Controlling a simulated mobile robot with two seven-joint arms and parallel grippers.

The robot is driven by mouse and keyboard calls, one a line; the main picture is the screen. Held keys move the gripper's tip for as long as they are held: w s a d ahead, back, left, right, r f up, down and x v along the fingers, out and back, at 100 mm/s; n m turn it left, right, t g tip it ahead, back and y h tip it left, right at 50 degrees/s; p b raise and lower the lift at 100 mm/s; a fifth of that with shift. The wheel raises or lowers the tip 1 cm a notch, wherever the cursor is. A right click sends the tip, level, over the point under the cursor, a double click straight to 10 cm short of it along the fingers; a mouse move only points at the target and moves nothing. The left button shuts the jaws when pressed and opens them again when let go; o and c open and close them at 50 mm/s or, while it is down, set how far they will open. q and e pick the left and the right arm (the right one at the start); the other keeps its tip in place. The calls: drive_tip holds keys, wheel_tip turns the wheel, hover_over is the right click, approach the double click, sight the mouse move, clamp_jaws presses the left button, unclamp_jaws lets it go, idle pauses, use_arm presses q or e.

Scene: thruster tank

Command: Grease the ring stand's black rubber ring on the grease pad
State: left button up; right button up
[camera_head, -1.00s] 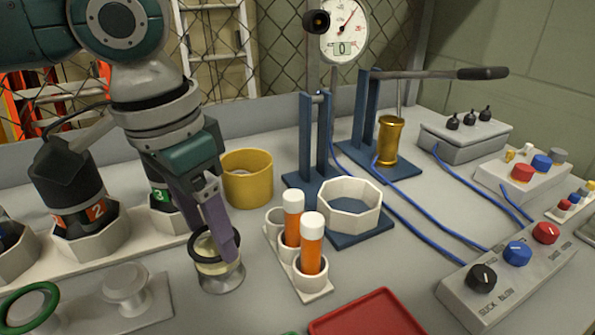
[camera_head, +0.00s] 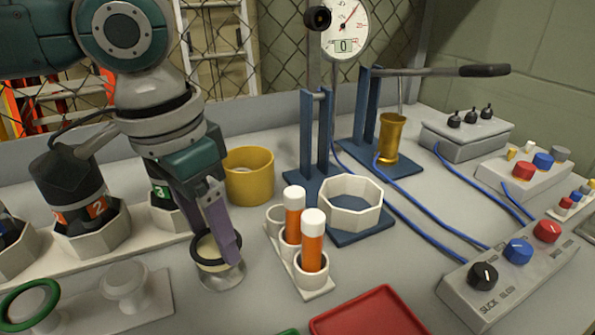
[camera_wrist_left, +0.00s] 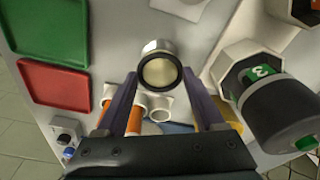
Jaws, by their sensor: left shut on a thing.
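The black rubber ring (camera_head: 197,263) is in my left gripper (camera_head: 226,252), whose fingers point down and are shut on it. The grease pad (camera_head: 222,280) is a round metal cup with a cream top, directly under the ring. In the left wrist view the cream top (camera_wrist_left: 158,72) shows through the ring (camera_wrist_left: 180,73), between the two fingertips. The ring is at or just above the pad's top; I cannot tell whether they touch. The ring stand (camera_head: 150,303) is a grey plate with round knobs at the lower left, with a green ring (camera_head: 38,291). My right gripper is not in view.
A white rack (camera_head: 312,290) with orange tubes stands close right of the pad. A yellow cup (camera_head: 250,180) is behind it. A red tray (camera_head: 372,312) lies at the front, and white octagonal holders (camera_head: 92,240) stand at left.

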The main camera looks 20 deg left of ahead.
use_arm(q)
drive_tip(key=shift+f, duration=0.2)
drive_tip(key=shift+r+n+p, duration=0.15)
drive_tip(key=shift+n+p, duration=0.15)
drive_tip(key=shift+p, duration=0.3)
drive_tip(key=shift+n+p, duration=1.3)
drive_tip(key=shift+p, duration=0.3)
drive_tip(key=shift+n+y+p, duration=0.3)
drive_tip(key=shift+n+p, duration=0.4)
